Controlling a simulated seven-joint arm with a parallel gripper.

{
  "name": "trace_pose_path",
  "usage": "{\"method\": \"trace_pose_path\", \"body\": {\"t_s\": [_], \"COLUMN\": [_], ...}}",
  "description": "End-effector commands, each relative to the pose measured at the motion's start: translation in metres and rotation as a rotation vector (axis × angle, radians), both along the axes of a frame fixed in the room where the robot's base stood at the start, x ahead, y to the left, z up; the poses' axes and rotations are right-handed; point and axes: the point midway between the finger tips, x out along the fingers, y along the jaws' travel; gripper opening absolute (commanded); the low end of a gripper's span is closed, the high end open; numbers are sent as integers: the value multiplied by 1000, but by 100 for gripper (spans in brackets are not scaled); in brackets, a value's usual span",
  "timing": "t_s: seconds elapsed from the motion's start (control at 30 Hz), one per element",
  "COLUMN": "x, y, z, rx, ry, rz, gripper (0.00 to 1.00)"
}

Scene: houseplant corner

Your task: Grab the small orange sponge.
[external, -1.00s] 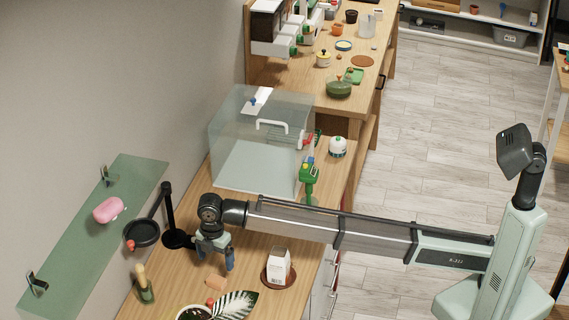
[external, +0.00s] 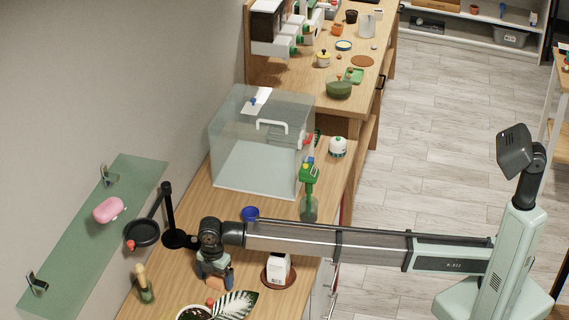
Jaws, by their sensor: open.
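The small orange sponge (external: 215,284) lies on the wooden counter near the front, by the potted plant. My gripper (external: 215,281) is low over it with the fingers apart, one to each side of the sponge in this view. Part of the sponge is hidden behind the gripper. I cannot tell whether the fingers touch it or how far below their tips it lies.
A white carton (external: 279,268) stands on a brown round mat to the right. A brush in a green holder (external: 145,290) is at left.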

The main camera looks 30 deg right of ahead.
Motion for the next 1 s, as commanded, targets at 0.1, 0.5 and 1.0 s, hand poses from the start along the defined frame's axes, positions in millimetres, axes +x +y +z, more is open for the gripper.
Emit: {"method": "trace_pose_path", "body": {"t_s": [0.1,0.5,1.0], "x": [0,0,0], "y": [0,0,0], "z": [0,1,5], "rx": [0,0,1], "ry": [0,0,-1], "rz": [0,0,0], "gripper": [92,53,34]}}
